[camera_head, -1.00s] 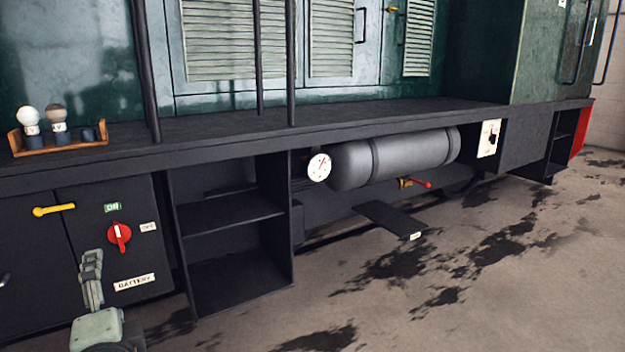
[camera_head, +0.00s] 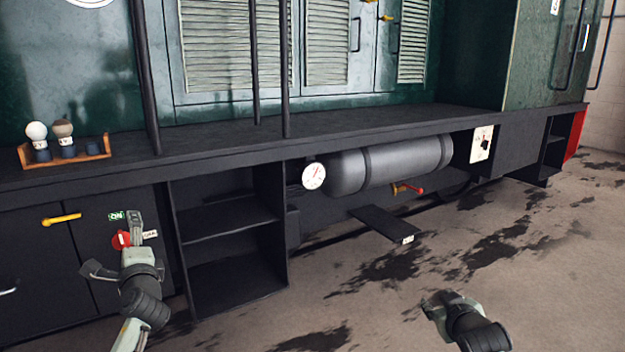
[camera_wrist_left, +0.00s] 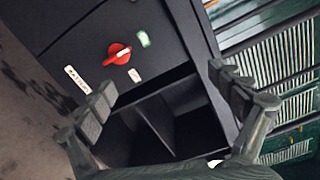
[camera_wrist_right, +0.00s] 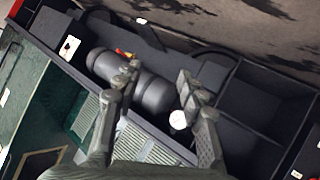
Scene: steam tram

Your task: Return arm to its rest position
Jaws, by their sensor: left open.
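My left gripper (camera_head: 116,246) is in front of the dark battery cabinet at the lower left of the head view. Its fingers (camera_wrist_left: 165,92) are spread with nothing between them in the left wrist view. The red rotary switch (camera_head: 121,240) is partly hidden by a finger in the head view. It shows whole in the left wrist view (camera_wrist_left: 119,54), apart from the fingers. My right gripper (camera_head: 434,302) is low over the floor at the lower right of the head view. In the right wrist view its fingers (camera_wrist_right: 160,82) are apart and empty.
An open black shelf (camera_head: 232,226) stands right of the cabinet. A grey tank (camera_head: 390,165) with a round gauge (camera_head: 314,176) hangs beneath the running board. A step (camera_head: 383,224) juts out below. A wooden tray (camera_head: 92,152) with bulbs sits above. The stained floor is clear.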

